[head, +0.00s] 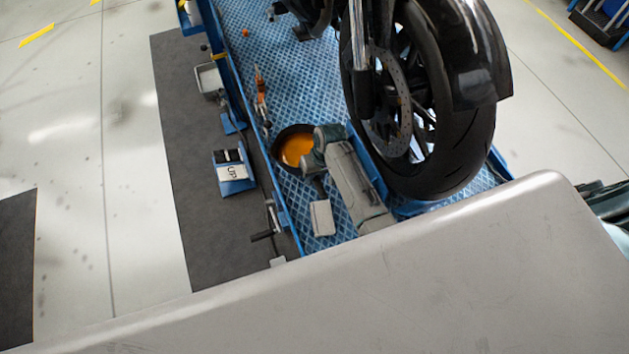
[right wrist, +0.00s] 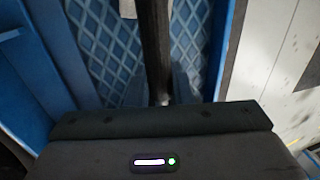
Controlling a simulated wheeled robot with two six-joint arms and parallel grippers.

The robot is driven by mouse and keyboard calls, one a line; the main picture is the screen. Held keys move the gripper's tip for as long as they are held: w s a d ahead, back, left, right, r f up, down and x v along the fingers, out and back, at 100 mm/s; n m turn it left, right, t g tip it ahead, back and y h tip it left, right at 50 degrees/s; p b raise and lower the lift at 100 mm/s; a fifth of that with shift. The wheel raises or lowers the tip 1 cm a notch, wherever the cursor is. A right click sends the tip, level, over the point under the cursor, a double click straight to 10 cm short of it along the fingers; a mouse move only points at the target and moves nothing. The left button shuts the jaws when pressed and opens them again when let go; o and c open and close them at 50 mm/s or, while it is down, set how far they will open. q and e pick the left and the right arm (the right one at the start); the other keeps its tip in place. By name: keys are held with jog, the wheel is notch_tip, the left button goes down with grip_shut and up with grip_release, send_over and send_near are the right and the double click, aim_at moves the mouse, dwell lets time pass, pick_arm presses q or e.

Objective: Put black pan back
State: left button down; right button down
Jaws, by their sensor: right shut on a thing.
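The black pan (head: 279,139) is round with orange inside. It is at the left side of the blue patterned platform, left of the motorcycle's front wheel. My right gripper (head: 311,168) is at the pan's near right side, shut on its dark handle. In the right wrist view, a dark bar that looks like the handle (right wrist: 155,45) runs up from the gripper over the blue patterned surface. The fingertips are mostly hidden there. I cannot tell whether the pan touches the platform. My left gripper is not in view.
The motorcycle's front wheel (head: 462,150) stands close right of my right arm. A pale block (head: 322,217) lies near the handle. An orange-tipped tool (head: 260,84) is beyond the pan. A blue box (head: 232,172) and a grey tray (head: 209,78) are on the dark mat.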

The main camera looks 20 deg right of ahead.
jog(key=x, duration=0.3)
jog(key=shift+d+f, duration=0.3)
jog(key=shift+f, duration=0.1)
jog(key=c, duration=1.3)
grip_release()
jog(key=shift+s, duration=0.1)
jog(key=v, duration=1.2)
